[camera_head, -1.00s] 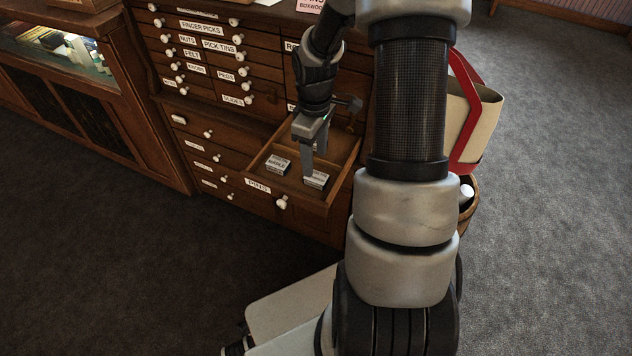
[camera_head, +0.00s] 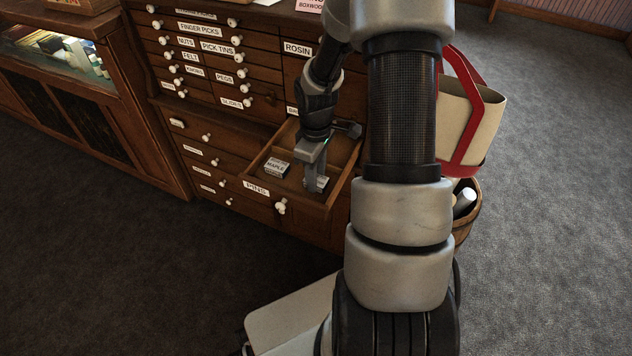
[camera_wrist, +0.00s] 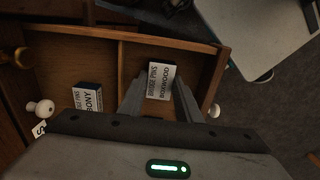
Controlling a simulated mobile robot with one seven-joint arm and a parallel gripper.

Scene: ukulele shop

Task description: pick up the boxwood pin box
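The boxwood pin box (camera_wrist: 160,80), small with a white label reading "Bridge Pins Boxwood", lies in the open pins drawer (camera_head: 312,208), right of a divider in the wrist view. My gripper (camera_wrist: 159,88) is open, with one finger on each side of this box. A gap to the fingers seems to show, but contact cannot be told for sure. In the head view my gripper (camera_head: 316,182) is down in the drawer and partly hides the box. A second pin box (camera_wrist: 88,97), its label ending in "bony", lies left of the divider; it also shows in the head view (camera_head: 277,167).
The drawer's wooden walls and the divider (camera_wrist: 121,65) stand close around the fingers. The cabinet (camera_head: 205,75) with labelled drawers rises behind. A cream bag with red straps (camera_head: 470,110) and a basket (camera_head: 468,225) stand at the right. The carpet in front is clear.

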